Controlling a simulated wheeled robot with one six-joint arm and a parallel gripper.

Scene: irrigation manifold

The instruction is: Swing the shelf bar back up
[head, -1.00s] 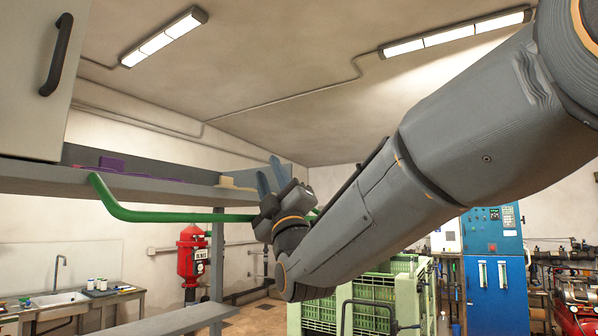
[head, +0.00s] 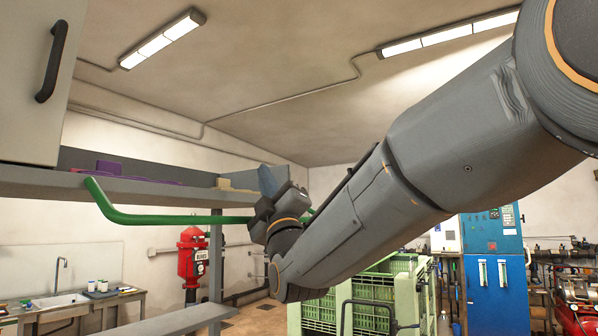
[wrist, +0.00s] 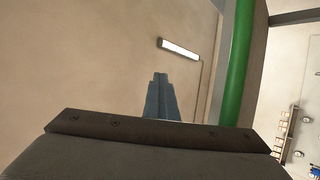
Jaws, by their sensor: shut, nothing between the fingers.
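The shelf bar is a green tube (head: 180,219) in the head view. Its bent left end reaches the front edge of the grey shelf (head: 40,181), and its long part runs right, just below shelf level. My gripper (head: 268,180) points upward near the right part of the bar, its blue-grey fingers together and empty. The gripper hides part of the bar, and a short green piece shows just right of it. In the wrist view the bar (wrist: 238,60) passes right of the closed fingers (wrist: 160,95), with a gap in the picture. I cannot tell whether the gripper body touches it.
Purple (head: 108,168) and yellowish items (head: 225,184) lie on the shelf. A cabinet with a dark handle (head: 54,62) hangs at upper left. Green crates (head: 375,290) stand below my arm. A lower grey surface (head: 185,320) lies beneath the shelf. The space above my gripper looks open.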

